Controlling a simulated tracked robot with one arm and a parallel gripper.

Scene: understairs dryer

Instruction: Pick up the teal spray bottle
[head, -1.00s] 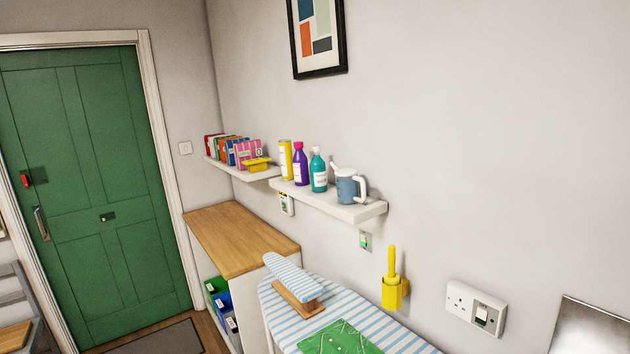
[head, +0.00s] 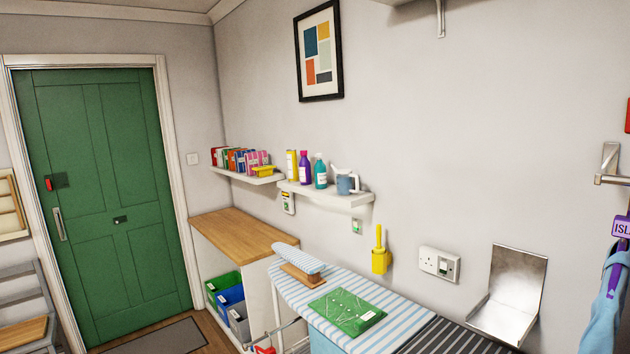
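The teal spray bottle (head: 320,172) stands upright on a white wall shelf (head: 330,199). A purple bottle (head: 305,168) and a yellow container (head: 292,165) stand to its left. A blue-grey jug (head: 345,182) stands to its right. My gripper does not show in the view.
Below the shelf is an ironing board (head: 385,308) with a green folded item (head: 347,312) and a small sleeve board (head: 299,262). A wooden counter (head: 232,235) stands to the left. A yellow holder (head: 380,258) and a metal bracket (head: 507,295) are on the wall.

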